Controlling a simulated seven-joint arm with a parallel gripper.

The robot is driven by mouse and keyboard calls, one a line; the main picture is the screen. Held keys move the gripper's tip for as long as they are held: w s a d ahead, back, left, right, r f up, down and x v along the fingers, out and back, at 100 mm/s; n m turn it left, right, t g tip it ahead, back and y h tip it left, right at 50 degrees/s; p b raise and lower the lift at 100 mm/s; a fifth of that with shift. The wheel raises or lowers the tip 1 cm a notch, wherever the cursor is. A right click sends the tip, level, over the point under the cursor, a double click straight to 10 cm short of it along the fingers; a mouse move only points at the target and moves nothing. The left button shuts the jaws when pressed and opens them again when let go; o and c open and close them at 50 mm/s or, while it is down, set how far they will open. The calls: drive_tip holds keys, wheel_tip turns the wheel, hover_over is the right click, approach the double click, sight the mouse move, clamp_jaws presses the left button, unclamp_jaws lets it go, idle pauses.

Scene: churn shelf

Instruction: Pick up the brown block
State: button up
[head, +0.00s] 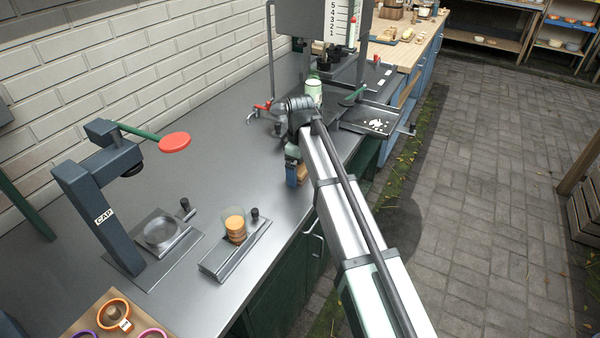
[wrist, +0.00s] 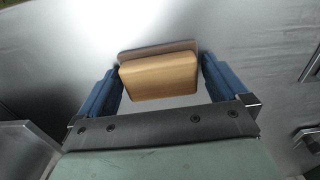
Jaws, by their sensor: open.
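The brown block (wrist: 160,77) is a light wooden piece with rounded edges on the grey metal counter. In the wrist view it lies between the two blue fingers of my gripper (wrist: 158,88), with a narrow gap showing at its sides. My gripper is open. In the head view my gripper (head: 296,176) is low over the counter near its front edge, and only a small part of the block (head: 302,172) shows beside the blue finger. The rest of the block is hidden there by the gripper and arm.
A capping stand (head: 95,195) with a red-ended lever is at the left. A metal holder (head: 222,262) with an orange-brown stack (head: 235,228) stands nearer. A white-green container (head: 313,90) and a tray (head: 370,122) are behind my gripper. The counter's middle is clear.

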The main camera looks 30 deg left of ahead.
sight(300, 167)
drive_tip(key=shift+c, duration=0.3)
drive_tip(key=c, duration=0.7)
drive_tip(key=shift+r, duration=5)
